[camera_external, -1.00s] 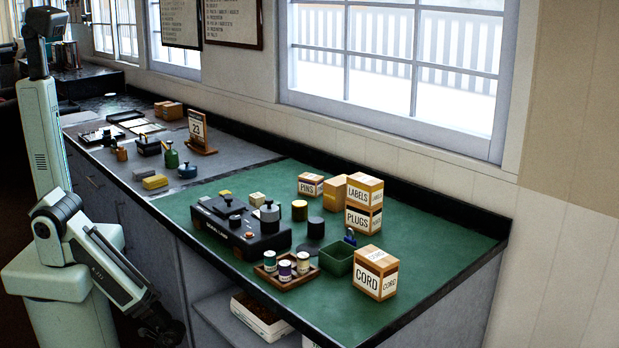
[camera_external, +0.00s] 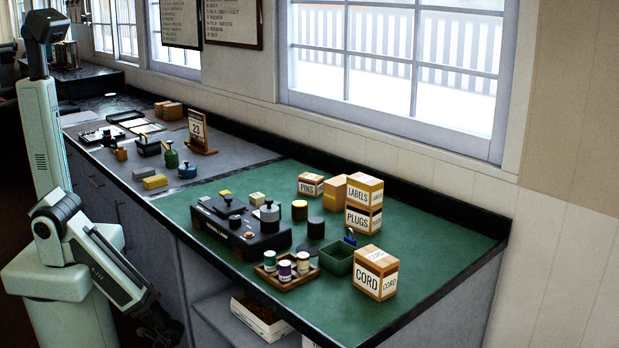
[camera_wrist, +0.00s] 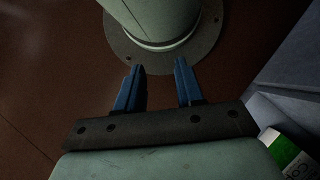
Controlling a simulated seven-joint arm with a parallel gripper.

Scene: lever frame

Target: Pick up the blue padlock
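A small blue thing that looks like the padlock (camera_external: 350,236) stands at the back edge of the green open bin (camera_external: 341,268) on the green mat. It is small in the outside view, and I cannot tell whether it is in the bin or just behind it. My gripper (camera_wrist: 159,68) hangs low beside the counter, far to the left of the padlock, and points at the floor and my base. Its two blue fingers are apart with nothing between them. The padlock is not in the wrist view.
Boxes marked CORD (camera_external: 375,273), PLUGS (camera_external: 363,219) and LABELS (camera_external: 364,191) stand close around the bin. A tray of small jars (camera_external: 287,279) and a black device (camera_external: 240,230) lie to its left. The counter's front edge (camera_external: 250,272) lies between my gripper and the mat.

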